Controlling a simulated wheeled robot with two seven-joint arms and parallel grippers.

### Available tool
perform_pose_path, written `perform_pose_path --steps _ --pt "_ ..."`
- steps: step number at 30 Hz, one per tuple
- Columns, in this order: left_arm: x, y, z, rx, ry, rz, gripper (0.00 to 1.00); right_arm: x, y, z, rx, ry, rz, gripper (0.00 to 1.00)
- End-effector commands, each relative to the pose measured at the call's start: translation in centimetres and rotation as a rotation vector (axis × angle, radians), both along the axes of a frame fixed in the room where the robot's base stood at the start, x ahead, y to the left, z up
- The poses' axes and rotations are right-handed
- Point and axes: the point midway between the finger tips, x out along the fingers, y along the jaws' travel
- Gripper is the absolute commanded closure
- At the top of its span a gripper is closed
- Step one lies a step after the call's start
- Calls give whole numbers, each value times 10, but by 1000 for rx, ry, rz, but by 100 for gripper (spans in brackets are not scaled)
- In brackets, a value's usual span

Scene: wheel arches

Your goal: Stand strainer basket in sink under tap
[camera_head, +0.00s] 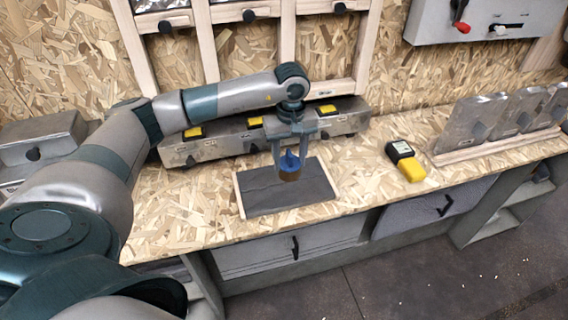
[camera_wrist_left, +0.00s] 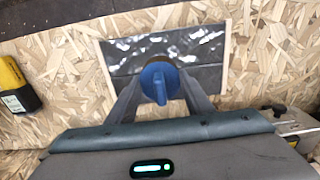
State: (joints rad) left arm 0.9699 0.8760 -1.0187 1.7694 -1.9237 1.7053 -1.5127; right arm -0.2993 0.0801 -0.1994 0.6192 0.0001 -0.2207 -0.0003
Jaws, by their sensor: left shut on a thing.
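My left gripper (camera_head: 290,160) points down over the dark panel (camera_head: 257,196) on the bench, shut on a small blue-and-brown object (camera_head: 289,174). The object has a blue knob on top and a short brown round base. In the left wrist view, the object (camera_wrist_left: 158,84) sits between the two fingers, its blue part towards me. It appears just above or on the panel; I cannot tell if it touches. The panel is dark, flat and wood-edged. I see no sink, tap or clear strainer basket. My right gripper is not in view.
A black-and-yellow tool (camera_head: 404,160) lies on the chipboard bench (camera_head: 352,167) right of the panel. A grey metal rail with yellow blocks (camera_head: 230,142) stands behind. Metal plates stand in a wooden rack (camera_head: 490,146) at right. The bench between is clear.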

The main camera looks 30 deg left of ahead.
Motion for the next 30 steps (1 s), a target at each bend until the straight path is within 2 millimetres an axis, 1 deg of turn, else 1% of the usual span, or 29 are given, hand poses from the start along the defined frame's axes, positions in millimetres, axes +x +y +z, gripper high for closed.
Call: perform_pose_path --steps 1,3,6,15,19,25,27,30 --pt "0 8 -2 0 3 4 76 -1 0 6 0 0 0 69" --pt "1 14 -7 0 1 2 76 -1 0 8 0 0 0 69" --pt "2 19 -11 -1 -1 1 76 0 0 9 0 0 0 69" --pt "2 20 -13 -1 -1 -1 76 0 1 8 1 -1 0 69" --pt "2 20 -16 0 1 -1 76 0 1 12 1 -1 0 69" --pt "1 19 -38 -2 3 1 76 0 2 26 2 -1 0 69" --pt "1 20 -46 -1 3 1 76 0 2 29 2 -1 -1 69" --pt "2 20 -51 -1 0 -1 76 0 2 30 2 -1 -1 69"
